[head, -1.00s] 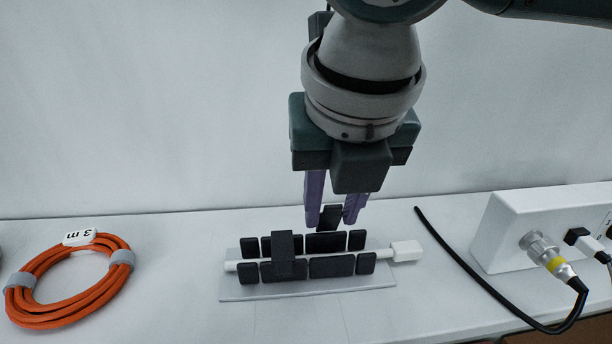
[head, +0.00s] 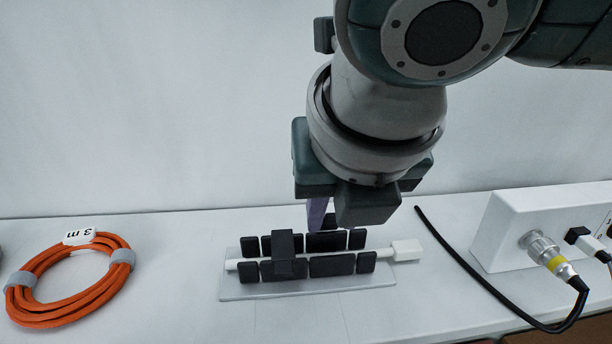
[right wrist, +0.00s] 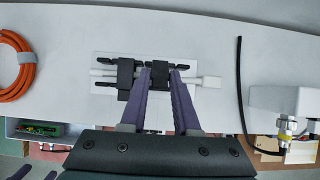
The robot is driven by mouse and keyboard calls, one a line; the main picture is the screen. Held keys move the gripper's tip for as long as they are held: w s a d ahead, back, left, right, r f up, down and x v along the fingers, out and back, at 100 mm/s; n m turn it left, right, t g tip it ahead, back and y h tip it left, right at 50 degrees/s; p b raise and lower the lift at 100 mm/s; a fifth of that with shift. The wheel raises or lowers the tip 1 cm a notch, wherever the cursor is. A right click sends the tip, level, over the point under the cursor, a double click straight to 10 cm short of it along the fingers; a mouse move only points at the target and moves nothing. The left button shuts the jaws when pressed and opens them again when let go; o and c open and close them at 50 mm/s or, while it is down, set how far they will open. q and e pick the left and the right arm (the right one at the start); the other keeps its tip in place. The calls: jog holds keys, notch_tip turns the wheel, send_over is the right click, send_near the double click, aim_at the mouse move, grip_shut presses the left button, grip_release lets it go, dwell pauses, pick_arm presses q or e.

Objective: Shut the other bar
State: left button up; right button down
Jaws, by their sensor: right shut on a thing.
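The holder's pale base plate (head: 238,291) lies on the bench and carries black blocks in two rows. A white cable with a white plug (head: 406,250) lies between the rows. One black bar (head: 283,254) lies across the rows at the left. The other bar (head: 328,221) stands up at the back row, partly hidden by my right gripper (head: 319,214). In the right wrist view, the purple fingers (right wrist: 161,68) are shut on this bar, around its sides. In the head view the gripper body hides one finger.
A coiled orange cable (head: 30,306) lies at the left. A black cable (head: 455,261) curves along the bench at the right to a white box (head: 505,232) with plugs. The bench front edge is close, and a wall stands behind.

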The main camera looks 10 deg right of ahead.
jog(key=shift+s+f+t+b, duration=0.55)
jog(key=shift+t, duration=0.55)
jog(key=shift+s+f+t+b, duration=0.2)
jog(key=shift+t+b, duration=0.25)
jog(key=shift+t, duration=0.15)
jog(key=shift+s+f+t+b, duration=0.1)
jog(key=shift+f+t+b, duration=0.1)
jog(key=shift+t+b, duration=0.3)
jog(key=shift+t, duration=0.4)
jog(key=c, duration=0.6)
grip_release()
jog(key=shift+c, duration=0.2)
